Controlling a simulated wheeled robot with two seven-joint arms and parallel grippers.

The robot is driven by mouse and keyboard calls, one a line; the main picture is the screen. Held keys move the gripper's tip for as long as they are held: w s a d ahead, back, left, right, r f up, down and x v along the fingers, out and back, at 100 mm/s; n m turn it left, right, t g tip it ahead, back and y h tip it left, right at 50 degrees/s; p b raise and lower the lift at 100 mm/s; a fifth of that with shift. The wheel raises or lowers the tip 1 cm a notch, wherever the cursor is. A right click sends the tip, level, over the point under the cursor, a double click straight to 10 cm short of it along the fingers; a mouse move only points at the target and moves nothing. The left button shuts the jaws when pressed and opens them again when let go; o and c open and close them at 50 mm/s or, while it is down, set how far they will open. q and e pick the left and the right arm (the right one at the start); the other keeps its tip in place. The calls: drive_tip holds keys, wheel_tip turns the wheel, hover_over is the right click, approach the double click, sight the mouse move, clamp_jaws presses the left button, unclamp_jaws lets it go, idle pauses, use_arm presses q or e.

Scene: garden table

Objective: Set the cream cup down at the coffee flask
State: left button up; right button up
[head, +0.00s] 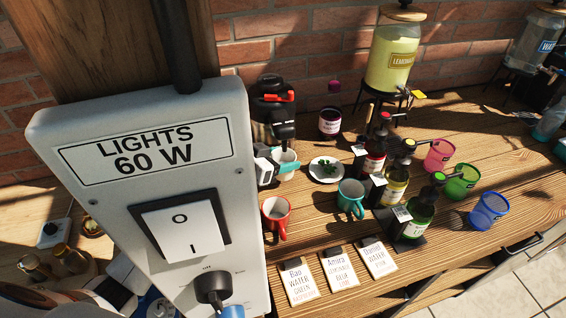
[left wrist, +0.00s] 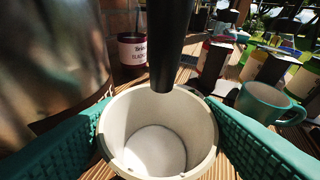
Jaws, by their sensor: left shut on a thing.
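The cream cup (head: 286,156) is upright at the foot of the coffee flask (head: 268,105), in front of it. In the left wrist view the cup (left wrist: 155,165) looks empty, and the flask's black spout (left wrist: 172,45) hangs over its far rim. My left gripper (head: 279,165) is shut on the cup, with a teal finger (left wrist: 62,145) on each side of it. The flask's silver body (left wrist: 50,55) is close to the left finger. I cannot tell whether the cup's base touches the table; it is hidden.
A red cup (head: 276,213), a teal cup (head: 351,197) and a white plate with green leaves (head: 326,170) stand nearby. A dark jar (head: 330,122) is behind. Several syrup bottles (head: 394,185) stand to the right. A large light-switch box (head: 150,200) blocks the left of the head view.

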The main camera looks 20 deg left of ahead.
use_arm(q)
drive_tip(key=shift+w+d, duration=0.2)
drive_tip(key=shift+w, duration=0.05)
wheel_tip(320, 180, down, 3)
drive_tip(key=shift+r+p, duration=0.1)
drive_tip(key=shift+p, duration=0.35)
drive_tip(key=shift+a+f, duration=0.1)
drive_tip(key=shift+f, duration=0.2)
use_arm(e)
drive_tip(key=shift+s+d+r, duration=0.2)
drive_tip(key=shift+s+r, duration=0.25)
drive_tip(key=shift+r, duration=0.05)
use_arm(q)
drive_tip(key=shift+f, duration=0.2)
drive_tip(key=o, duration=1.1)
use_arm(e)
drive_tip(key=shift+f, duration=0.1)
use_arm(q)
drive_tip(key=shift+r, duration=0.1)
use_arm(e)
drive_tip(key=shift+a, duration=0.1)
